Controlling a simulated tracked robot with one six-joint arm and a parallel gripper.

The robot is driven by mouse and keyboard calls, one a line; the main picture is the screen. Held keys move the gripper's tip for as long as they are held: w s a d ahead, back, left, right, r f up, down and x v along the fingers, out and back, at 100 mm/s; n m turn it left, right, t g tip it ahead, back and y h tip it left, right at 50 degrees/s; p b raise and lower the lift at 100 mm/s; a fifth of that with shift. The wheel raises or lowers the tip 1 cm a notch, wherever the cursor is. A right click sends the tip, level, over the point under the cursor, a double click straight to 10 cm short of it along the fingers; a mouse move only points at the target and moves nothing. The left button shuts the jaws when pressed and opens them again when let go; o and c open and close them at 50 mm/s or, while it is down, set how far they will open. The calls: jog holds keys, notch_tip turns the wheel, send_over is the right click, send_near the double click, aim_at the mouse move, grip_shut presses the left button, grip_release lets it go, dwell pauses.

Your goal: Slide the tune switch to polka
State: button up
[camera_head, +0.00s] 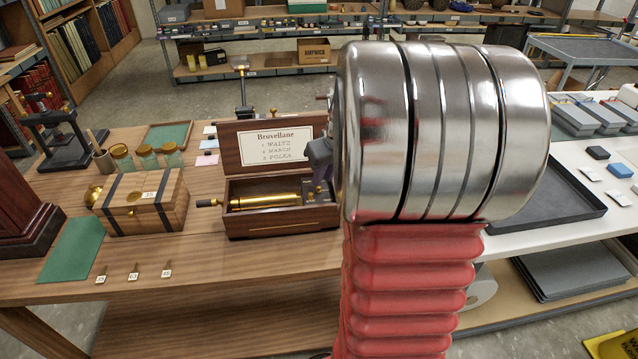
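The open wooden music box (282,222) stands on the wooden table, its brass cylinder (265,201) showing inside. The card in its raised lid (278,146) lists 1 Waltz, 2 March, 3 Polka. I cannot make out the tune switch; the right end of the box is dark and partly covered. Part of my gripper (321,158) shows above that right end, beside the lid. My arm hides the rest, so I cannot tell whether it is open or touching anything.
A wooden chest with dark straps (150,206) stands left of the box, with glass jars (146,157) behind it. A dark press (62,138) stands at the far left. Small numbered tags (133,274) lie near the front edge. The table in front of the box is clear.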

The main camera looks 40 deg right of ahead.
aim_at(321, 193)
jog(key=shift+x, duration=2.05)
grip_shut()
